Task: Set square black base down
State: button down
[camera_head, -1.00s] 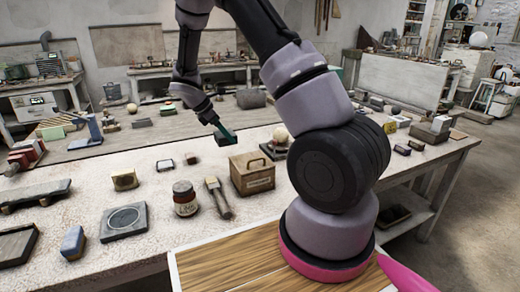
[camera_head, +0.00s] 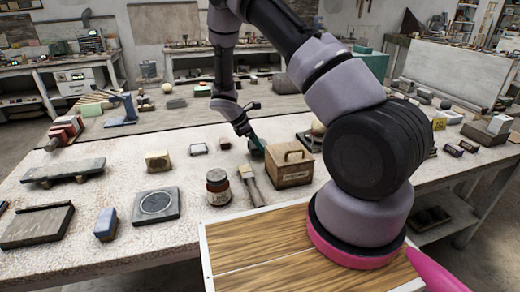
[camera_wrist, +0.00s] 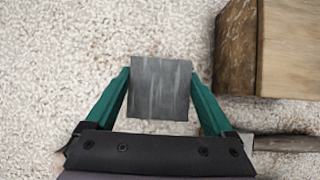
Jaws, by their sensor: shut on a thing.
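My gripper (camera_wrist: 160,95) is shut on the square black base (camera_wrist: 160,88), a flat dark grey square with pale streaks. The two teal fingers press its left and right sides in the wrist view. Pale speckled tabletop lies below it; I cannot tell whether the base touches it. In the head view my gripper (camera_head: 257,144) points down just left of and behind the wooden box, close to the tabletop.
The wooden box with a handle (camera_head: 290,166) is close on the right, also in the wrist view (camera_wrist: 285,50). A brush (camera_head: 250,186) lies beside it; a jar (camera_head: 217,187) stands left. Small blocks lie nearby. The tabletop (camera_head: 185,168) left of my gripper has bare patches.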

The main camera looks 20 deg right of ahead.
jog(key=shift+f, duration=1.1)
jog(key=shift+f, duration=0.1)
grip_release()
